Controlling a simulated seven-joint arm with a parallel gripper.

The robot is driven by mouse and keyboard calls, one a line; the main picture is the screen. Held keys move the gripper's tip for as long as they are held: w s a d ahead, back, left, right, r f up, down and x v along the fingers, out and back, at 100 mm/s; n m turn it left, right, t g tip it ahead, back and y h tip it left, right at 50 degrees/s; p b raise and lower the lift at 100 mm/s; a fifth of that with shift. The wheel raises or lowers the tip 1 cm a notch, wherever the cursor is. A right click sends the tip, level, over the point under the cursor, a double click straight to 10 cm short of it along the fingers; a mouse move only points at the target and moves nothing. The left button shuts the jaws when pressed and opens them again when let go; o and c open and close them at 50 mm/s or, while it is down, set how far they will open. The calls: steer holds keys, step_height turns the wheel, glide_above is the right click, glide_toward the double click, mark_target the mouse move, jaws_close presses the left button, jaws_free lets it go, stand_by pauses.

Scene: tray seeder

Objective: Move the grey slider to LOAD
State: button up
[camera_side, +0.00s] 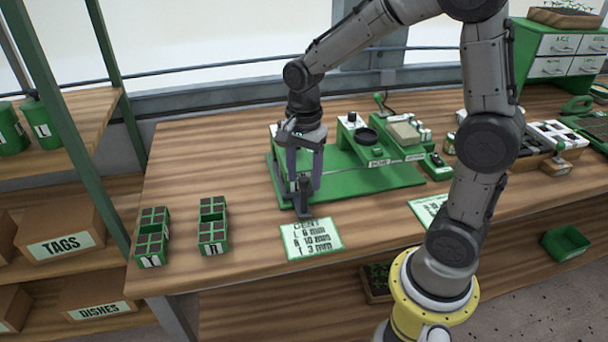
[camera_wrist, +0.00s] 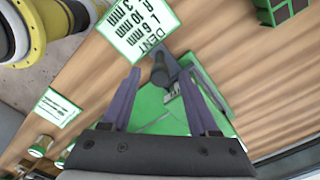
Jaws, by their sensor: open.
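The seeder stands on a green base plate (camera_side: 375,180) on the wooden bench. A dark grey upright part (camera_side: 304,200) rises at the plate's front left corner. It also shows as a dark grey knobbed piece (camera_wrist: 160,72) in the wrist view. It may be the grey slider, but I cannot tell for sure, and no LOAD mark is readable. My gripper (camera_side: 303,186) points down there with its two purple fingers apart. In the wrist view my gripper (camera_wrist: 160,76) has the grey piece between its fingertips, with gaps visible at the sides.
A white DENT card (camera_side: 312,239) lies just in front of the gripper. Two green seed trays (camera_side: 152,237) (camera_side: 213,225) stand at the left. A black round cup (camera_side: 366,136) and a tan block (camera_side: 404,133) sit farther back.

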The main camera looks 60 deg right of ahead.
steer(key=shift+f, duration=0.25)
jaws_close()
stand_by(1.4)
